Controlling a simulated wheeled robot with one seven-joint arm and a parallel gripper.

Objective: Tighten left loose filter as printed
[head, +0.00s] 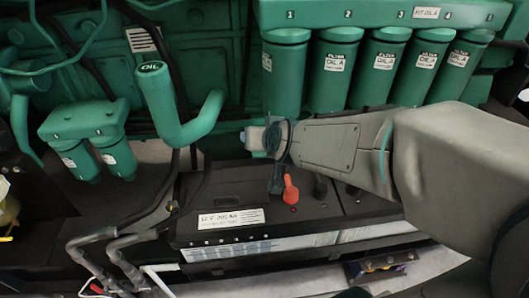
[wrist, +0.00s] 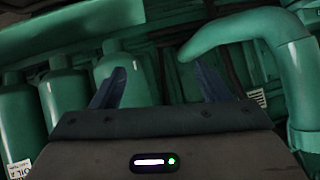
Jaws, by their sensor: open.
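A row of green oil filters labelled "FILTER OIL A" hangs under a green header (head: 380,14) in the head view; the header is numbered and carries a "FIT OIL A" label. The leftmost filter (head: 285,75) has its label turned to the left edge. Two smaller green filters (head: 75,160) (head: 118,158) hang under another block at the left. I cannot tell which filter is loose. My gripper (wrist: 160,82) is open and empty, with filters to its left in the wrist view, the nearest one (wrist: 122,65) partly behind a finger. In the head view the gripper is foreshortened below the leftmost filter.
A green oil filler pipe (head: 165,105) with an "OIL" cap curves up left of my gripper; its bend also shows in the wrist view (wrist: 255,30). A black battery (head: 290,225) with a red terminal cap (head: 291,190) lies below my arm. Grey hoses (head: 105,245) stand at lower left.

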